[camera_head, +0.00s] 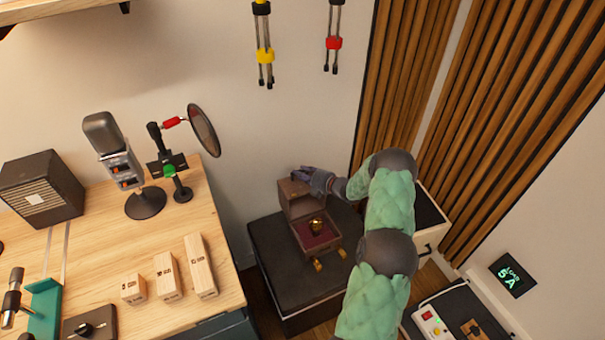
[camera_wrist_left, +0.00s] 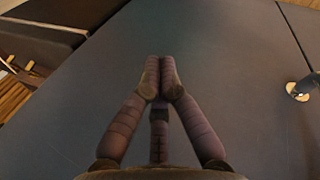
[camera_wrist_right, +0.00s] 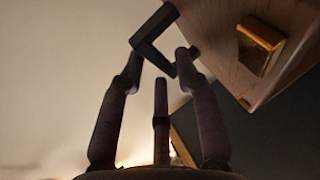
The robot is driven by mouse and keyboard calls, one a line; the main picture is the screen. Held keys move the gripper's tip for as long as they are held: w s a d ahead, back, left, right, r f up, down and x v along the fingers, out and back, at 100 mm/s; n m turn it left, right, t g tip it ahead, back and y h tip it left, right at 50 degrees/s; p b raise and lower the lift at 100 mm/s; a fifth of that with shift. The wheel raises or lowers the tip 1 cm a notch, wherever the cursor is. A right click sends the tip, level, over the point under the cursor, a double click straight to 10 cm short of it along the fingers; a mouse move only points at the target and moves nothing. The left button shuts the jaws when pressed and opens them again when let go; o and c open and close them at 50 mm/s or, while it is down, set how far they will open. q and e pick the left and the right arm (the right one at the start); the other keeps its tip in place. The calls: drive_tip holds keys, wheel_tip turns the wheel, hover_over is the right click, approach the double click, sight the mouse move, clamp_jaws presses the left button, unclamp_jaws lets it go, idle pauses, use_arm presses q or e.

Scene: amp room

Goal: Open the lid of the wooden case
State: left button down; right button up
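The small wooden case (camera_head: 318,238) sits on a dark box-like stand with its lid (camera_head: 299,199) raised about upright at the back. A gold object (camera_head: 316,225) shows on the red lining inside. My right gripper (camera_head: 304,173) is at the lid's top edge. In the right wrist view my right gripper (camera_wrist_right: 160,60) has its fingers apart around a dark angular handle (camera_wrist_right: 150,40) beside the wood; I cannot tell how firmly they touch it. My left gripper (camera_wrist_left: 160,68) is shut and empty in the left wrist view, over a dark surface; the head view does not show it.
The dark stand (camera_head: 275,262) is between the wooden desk (camera_head: 95,245) and a slatted wall (camera_head: 500,130). Microphones, a pop filter (camera_head: 203,130) and wooden blocks (camera_head: 200,265) stand on the desk. Cables with yellow and red bands hang on the wall behind the case.

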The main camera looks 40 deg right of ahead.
drive_tip(key=v, duration=1.2)
idle(0.3)
